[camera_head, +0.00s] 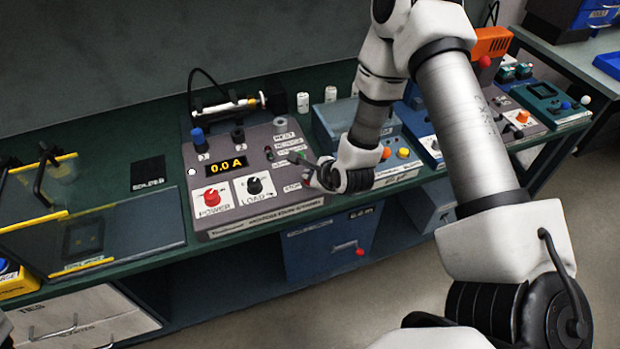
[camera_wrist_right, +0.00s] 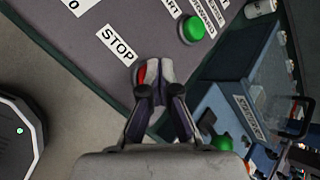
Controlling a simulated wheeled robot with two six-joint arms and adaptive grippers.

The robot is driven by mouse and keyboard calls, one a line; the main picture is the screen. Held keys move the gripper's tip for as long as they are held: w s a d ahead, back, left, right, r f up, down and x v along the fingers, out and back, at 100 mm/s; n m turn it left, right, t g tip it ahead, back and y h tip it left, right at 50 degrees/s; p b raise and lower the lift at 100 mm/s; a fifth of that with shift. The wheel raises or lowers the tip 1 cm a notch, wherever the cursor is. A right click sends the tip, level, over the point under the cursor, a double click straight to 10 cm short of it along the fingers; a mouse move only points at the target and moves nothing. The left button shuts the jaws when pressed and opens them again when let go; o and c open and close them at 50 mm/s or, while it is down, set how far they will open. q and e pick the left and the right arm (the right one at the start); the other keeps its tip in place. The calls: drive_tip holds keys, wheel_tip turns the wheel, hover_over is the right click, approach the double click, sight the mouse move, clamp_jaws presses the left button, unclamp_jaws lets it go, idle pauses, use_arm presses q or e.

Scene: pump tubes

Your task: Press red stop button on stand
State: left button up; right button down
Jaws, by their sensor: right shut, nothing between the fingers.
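The red stop button (camera_wrist_right: 141,74) shows as a red sliver beside the white STOP label (camera_wrist_right: 118,44) in the right wrist view. It sits near the edge of the grey-purple console (camera_head: 240,214). My right gripper (camera_wrist_right: 160,76) is shut and empty, with its fingertips right over the button and covering most of it. I cannot tell whether they touch it or how far it is pressed. My left gripper is not in view.
A green button (camera_wrist_right: 192,28) lies beyond the STOP label. A blue-grey unit (camera_head: 335,118) stands close on the right.

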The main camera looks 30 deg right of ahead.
idle(0.4)
drive_tip(key=shift+r+p, duration=0.6)
drive_tip(key=shift+r, duration=0.35)
drive_tip(key=shift+r+p, duration=1.55)
drive_tip(key=shift+r, duration=1)
